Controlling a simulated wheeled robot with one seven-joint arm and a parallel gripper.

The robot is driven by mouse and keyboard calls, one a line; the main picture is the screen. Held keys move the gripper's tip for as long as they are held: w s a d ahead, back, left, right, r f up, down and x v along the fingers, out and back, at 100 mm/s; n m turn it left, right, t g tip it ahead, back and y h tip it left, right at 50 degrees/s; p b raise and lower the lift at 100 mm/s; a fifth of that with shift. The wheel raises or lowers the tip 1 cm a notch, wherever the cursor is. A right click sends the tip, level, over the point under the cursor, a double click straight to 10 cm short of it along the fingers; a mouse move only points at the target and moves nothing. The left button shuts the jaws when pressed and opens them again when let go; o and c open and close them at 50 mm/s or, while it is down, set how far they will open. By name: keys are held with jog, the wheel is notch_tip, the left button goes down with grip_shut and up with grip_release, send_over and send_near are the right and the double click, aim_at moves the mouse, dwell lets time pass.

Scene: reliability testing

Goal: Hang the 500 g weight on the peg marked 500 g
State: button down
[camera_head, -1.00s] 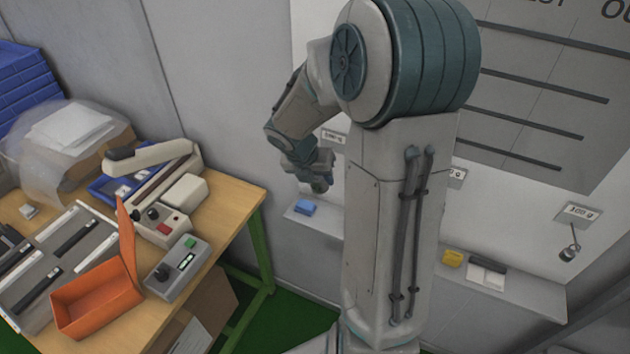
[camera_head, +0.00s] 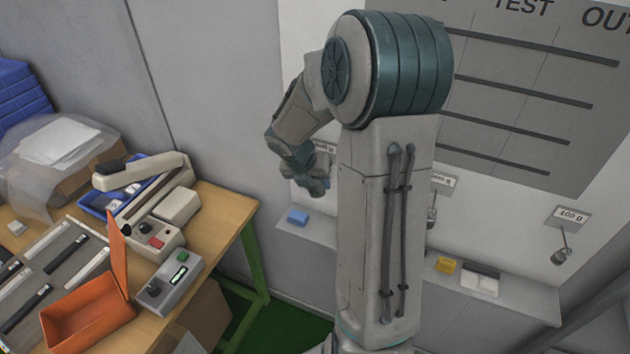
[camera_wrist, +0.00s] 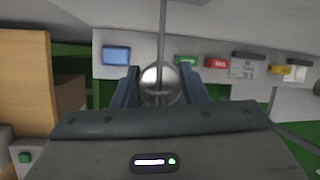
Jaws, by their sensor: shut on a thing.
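My gripper (camera_head: 318,182) is at the wall, just below the left peg label (camera_head: 325,148), whose print is too small to read surely. In the wrist view my gripper (camera_wrist: 160,90) is shut on a round, shiny metal weight (camera_wrist: 160,77) with a thin rod rising from it. The weight's marking is not visible, and I cannot tell whether the rod's top touches a peg. In the head view the held weight and the left peg are hidden or too small to make out.
Other weights hang under the middle label (camera_head: 443,181) and the right label (camera_head: 570,216): a middle one (camera_head: 432,216) and a right one (camera_head: 562,257). A wall shelf (camera_head: 515,297) below carries a blue box (camera_head: 298,217) and a yellow box (camera_head: 446,265). A cluttered table (camera_head: 225,215) stands left.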

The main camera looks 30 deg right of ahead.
dwell(0.3)
jog(key=c, duration=0.8)
grip_release()
jog(key=shift+o, duration=0.2)
jog(key=shift+r, duration=0.1)
jog(key=v, duration=1.3)
jog(key=shift+r+p, duration=0.3)
jog(key=shift+r, duration=0.1)
jog(key=s+a+m+t+y, duration=0.1)
jog(key=s+a+m+y, duration=0.1)
jog(key=s+a+m, duration=0.3)
jog(key=s+a+r+m+t+y, duration=0.1)
jog(key=s+a+m, duration=0.4)
jog(key=s+m, duration=0.8)
jog(key=shift+a+m+y, duration=0.2)
jog(key=shift+m+y, duration=0.6)
jog(key=shift+m, duration=4.1)
jog(key=shift+r, duration=0.15)
